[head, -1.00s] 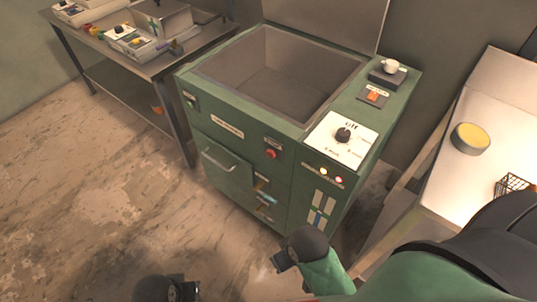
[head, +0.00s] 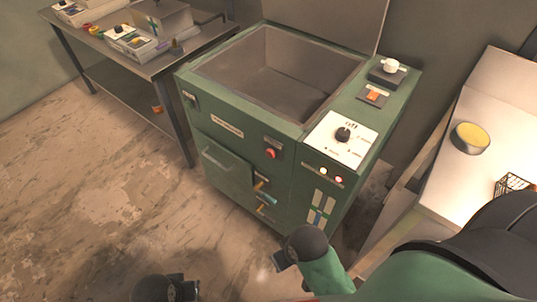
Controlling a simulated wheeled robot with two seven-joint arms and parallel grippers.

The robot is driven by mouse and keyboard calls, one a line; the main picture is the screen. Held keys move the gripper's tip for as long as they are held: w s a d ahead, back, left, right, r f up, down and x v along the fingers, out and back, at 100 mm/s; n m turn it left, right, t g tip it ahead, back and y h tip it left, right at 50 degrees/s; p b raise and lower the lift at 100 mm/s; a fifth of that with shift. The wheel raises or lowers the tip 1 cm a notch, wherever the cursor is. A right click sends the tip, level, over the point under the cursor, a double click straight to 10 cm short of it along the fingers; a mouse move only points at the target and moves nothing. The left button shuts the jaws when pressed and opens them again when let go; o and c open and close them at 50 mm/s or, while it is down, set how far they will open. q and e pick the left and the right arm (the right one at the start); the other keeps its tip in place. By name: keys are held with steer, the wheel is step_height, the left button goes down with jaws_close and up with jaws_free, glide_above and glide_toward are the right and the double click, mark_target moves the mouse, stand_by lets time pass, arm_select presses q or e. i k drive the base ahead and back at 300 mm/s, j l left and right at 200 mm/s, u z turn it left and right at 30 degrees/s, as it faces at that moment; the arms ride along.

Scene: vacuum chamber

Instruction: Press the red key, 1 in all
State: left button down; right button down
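A green machine (head: 240,133) with an open chamber stands in the middle of the head view. A round red button (head: 271,153) sits on its front face. An orange-red key (head: 373,96) sits on a dark plate on the right of the top. I cannot tell which of the two is the red key. My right gripper (head: 283,259) is low in front of the machine, apart from both. My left gripper (head: 182,287) is at the bottom edge, also apart from the machine. Their fingers are too small and dark to tell open from shut.
A white dial panel with a black knob (head: 343,134) and a white knob (head: 390,66) are on the machine top. Small lamps (head: 331,175) and a handle (head: 219,158) are on the front. A side table (head: 490,120) stands right, a workbench (head: 160,66) back left.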

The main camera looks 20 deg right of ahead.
mark_target(271, 153)
steer(key=j+z, duration=0.1)
steer(key=z, duration=0.25)
steer(key=j+z, duration=0.1)
steer(key=z, duration=0.25)
steer(key=j+z, duration=0.1)
steer(key=z, duration=0.25)
steer(key=k+j+z, duration=0.2)
steer(key=j, duration=0.25)
steer(key=k+j+z, duration=0.2)
steer(key=j, duration=0.3)
steer(key=k+j+z, duration=0.2)
steer(key=j, duration=0.2)
steer(key=k+j+z, duration=0.2)
steer(key=j, duration=0.2)
steer(key=k+j, duration=0.25)
steer(key=j, duration=0.1)
